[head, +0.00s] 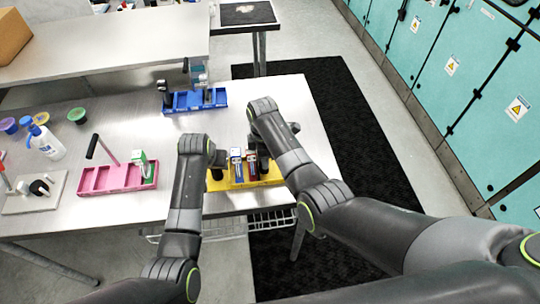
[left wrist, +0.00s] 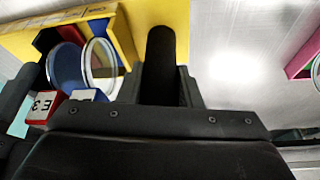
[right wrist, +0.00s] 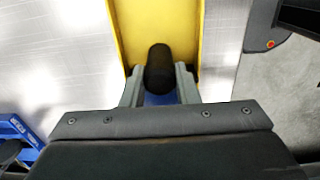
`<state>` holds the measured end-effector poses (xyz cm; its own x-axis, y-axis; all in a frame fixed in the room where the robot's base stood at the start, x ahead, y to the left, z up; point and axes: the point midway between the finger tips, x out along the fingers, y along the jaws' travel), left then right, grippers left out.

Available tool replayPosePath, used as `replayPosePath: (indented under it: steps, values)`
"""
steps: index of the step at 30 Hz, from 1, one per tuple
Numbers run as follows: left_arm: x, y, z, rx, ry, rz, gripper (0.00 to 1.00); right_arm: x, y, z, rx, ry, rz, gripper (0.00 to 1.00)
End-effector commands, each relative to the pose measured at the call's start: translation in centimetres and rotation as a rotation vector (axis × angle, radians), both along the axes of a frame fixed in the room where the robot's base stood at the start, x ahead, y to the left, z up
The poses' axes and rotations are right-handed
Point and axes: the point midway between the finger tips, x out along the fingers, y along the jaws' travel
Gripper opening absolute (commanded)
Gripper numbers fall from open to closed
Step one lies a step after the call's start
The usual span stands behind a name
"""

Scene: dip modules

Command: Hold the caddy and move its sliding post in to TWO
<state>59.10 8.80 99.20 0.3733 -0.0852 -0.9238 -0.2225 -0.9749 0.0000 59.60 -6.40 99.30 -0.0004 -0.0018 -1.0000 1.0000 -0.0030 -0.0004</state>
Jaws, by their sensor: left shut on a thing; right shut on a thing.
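The yellow caddy (head: 275,177) sits near the table's front edge, between my arms. It holds a blue-and-white item (head: 237,167) and a red item (head: 252,170). My left gripper (left wrist: 160,70) is shut on a black upright post at the caddy's left end; the yellow wall (left wrist: 125,30) is beside it. My right gripper (right wrist: 160,80) is shut on another black post, with the yellow caddy (right wrist: 125,25) running away on both sides of it. Something blue shows under that post. The right gripper's tips are partly hidden in the head view. No label reading TWO is legible.
A spray bottle (head: 45,139) and small bowls (head: 77,115) are at far left. Bare table lies between the caddies.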

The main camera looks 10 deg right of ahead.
Motion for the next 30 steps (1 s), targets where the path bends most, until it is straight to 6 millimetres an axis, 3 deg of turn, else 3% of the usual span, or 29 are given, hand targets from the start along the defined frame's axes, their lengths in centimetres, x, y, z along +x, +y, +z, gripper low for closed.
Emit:
replayPosePath:
  steps: [4,5,9,20,26,30]
  values:
    - [-0.1,0.0,-0.1,-0.001,0.002,-0.001,0.00,0.0,0.1,0.0,0.003,0.000,0.003,0.00]
    - [-0.1,0.0,-0.1,-0.001,0.002,-0.001,0.00,0.0,0.1,0.0,0.003,0.000,0.003,0.32]
    - [0.0,-0.1,-0.1,-0.001,0.002,-0.001,0.00,0.0,0.0,0.0,0.002,0.000,0.003,0.50]
    - [0.0,0.0,-0.1,-0.002,0.001,0.000,0.00,0.0,0.0,0.4,0.001,-0.001,0.002,0.50]
    - [0.0,0.0,-0.1,-0.002,0.001,0.000,0.00,0.1,0.0,3.0,0.003,-0.005,0.002,0.50]
    - [0.0,0.0,-0.1,-0.002,0.001,0.000,0.00,0.1,0.0,6.1,0.003,-0.006,0.003,0.50]
